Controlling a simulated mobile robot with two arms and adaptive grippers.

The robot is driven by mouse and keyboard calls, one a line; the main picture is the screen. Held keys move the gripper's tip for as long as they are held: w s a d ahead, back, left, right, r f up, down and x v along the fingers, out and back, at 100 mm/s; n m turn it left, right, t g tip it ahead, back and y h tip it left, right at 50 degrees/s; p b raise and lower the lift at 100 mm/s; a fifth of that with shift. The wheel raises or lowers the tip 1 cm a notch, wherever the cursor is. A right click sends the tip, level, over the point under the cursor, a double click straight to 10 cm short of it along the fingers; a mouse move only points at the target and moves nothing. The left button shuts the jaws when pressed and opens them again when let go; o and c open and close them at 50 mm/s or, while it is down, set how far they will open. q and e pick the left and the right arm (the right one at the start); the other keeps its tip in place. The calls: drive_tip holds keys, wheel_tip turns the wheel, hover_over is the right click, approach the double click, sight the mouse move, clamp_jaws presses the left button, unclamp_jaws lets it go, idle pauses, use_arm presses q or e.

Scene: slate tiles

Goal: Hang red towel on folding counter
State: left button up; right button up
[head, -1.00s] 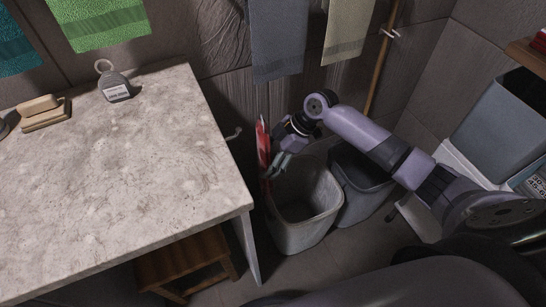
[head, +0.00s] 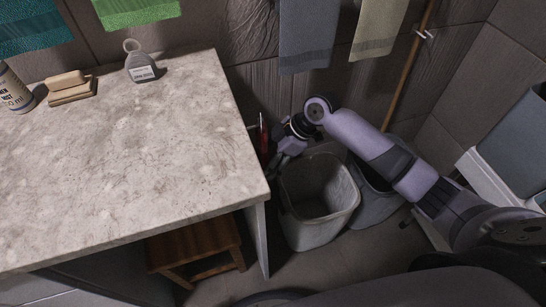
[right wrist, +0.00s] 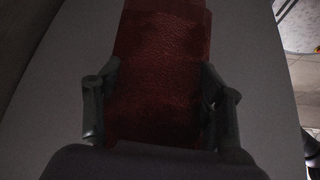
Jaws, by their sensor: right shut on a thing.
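The folding counter (head: 130,140) has a pale mottled stone-like top and a grey side panel at its right end. The red towel (head: 264,132) shows as a narrow upright strip beside that right end, partly hidden by the counter edge. My right gripper (head: 278,158) is at the towel, in the gap between the counter and a grey bin. In the right wrist view the red towel (right wrist: 158,65) fills the space between both fingers, which are shut on it. A plain grey surface (right wrist: 75,60) lies behind it. My left gripper is not in view.
An open grey bin (head: 318,232) stands just right of the counter, with another bin (head: 377,205) behind it. A wooden stool (head: 195,247) is under the counter. Towels hang on the wall.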

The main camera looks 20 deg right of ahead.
drive_tip(key=shift+a+f, duration=0.25)
drive_tip(key=shift+a, duration=0.3)
drive_tip(key=shift+a+f, duration=0.15)
drive_tip(key=shift+a, duration=0.1)
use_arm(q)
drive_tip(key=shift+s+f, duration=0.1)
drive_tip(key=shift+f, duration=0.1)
use_arm(e)
drive_tip(key=shift+s+a+f, duration=0.1)
drive_tip(key=shift+a+f, duration=0.2)
drive_tip(key=shift+f, duration=0.1)
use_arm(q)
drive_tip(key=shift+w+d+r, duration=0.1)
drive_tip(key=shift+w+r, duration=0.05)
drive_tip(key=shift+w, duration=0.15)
use_arm(e)
drive_tip(key=o, duration=1.6)
drive_tip(key=shift+a, duration=0.1)
